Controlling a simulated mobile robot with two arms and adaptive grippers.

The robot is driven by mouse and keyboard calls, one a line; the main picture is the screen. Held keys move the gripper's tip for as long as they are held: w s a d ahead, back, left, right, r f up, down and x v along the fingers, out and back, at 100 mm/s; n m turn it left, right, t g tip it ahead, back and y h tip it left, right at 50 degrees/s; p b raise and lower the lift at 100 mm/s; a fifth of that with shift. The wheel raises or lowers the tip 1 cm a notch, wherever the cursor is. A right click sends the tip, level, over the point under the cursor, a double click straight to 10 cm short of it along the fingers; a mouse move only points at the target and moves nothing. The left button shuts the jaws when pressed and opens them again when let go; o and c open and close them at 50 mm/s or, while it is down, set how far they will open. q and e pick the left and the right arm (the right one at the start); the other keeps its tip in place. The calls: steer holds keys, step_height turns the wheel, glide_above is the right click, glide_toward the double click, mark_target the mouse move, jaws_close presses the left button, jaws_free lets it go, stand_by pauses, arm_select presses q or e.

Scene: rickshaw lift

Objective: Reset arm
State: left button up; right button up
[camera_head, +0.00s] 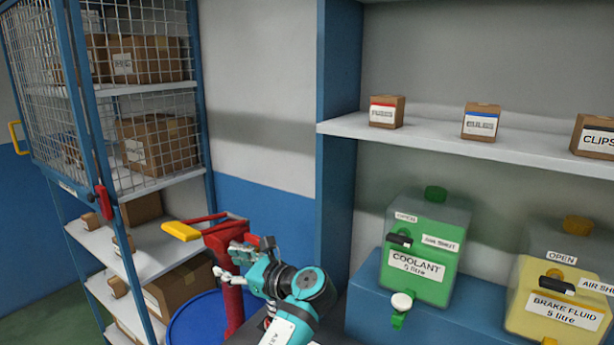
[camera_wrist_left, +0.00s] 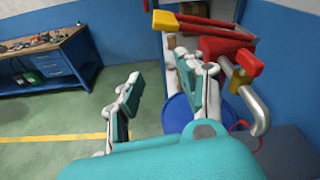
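My left gripper (camera_head: 227,262) is in the lower middle of the head view, in front of a red hand pump (camera_head: 216,240). In the left wrist view the two fingers of my left gripper (camera_wrist_left: 160,92) stand well apart, with nothing between them. The pump has a yellow-ended lever (camera_head: 182,231) and stands at a blue drum (camera_head: 195,318). It also shows behind the right finger in the wrist view. I cannot tell whether the finger touches the pump. My right gripper is in neither view.
A caged shelf rack (camera_head: 150,85) with cardboard boxes stands at left. At right, a green coolant container (camera_head: 424,240) and a yellow brake fluid container (camera_head: 540,285) stand on a blue ledge, below a shelf (camera_head: 440,140) with small boxes. A workbench (camera_wrist_left: 45,62) stands across open floor.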

arm_select(q)
steer(key=s+a+f+n+g+h, duration=0.25)
steer(key=s+f+n+h, duration=0.2)
steer(key=s+f, duration=0.65)
steer(key=s+a+f+n+g+h, duration=0.1)
steer(key=s+a+f+n+h, duration=0.2)
steer(key=s+f+n, duration=0.75)
steer(key=s+f+n+g+h, duration=0.1)
steer(key=s+f+n+h, duration=0.15)
steer(key=s, duration=0.75)
steer(key=s+f+n+g+h, duration=0.1)
steer(key=s+f+n+h, duration=0.15)
steer(key=s, duration=0.65)
step_height(320, 180, down, 28)
steer(key=s+d+g+b, duration=0.1)
steer(key=s+b, duration=0.1)
steer(key=b, duration=0.1)
steer(key=s+a+f+g+b, duration=0.1)
steer(key=s+a+f+b, duration=0.1)
steer(key=s+f, duration=1.4)
step_height(320, 180, down, 2)
steer(key=shift+s+a+f+h, duration=0.2)
steer(key=shift+a+h, duration=0.15)
steer(key=shift+a, duration=0.15)
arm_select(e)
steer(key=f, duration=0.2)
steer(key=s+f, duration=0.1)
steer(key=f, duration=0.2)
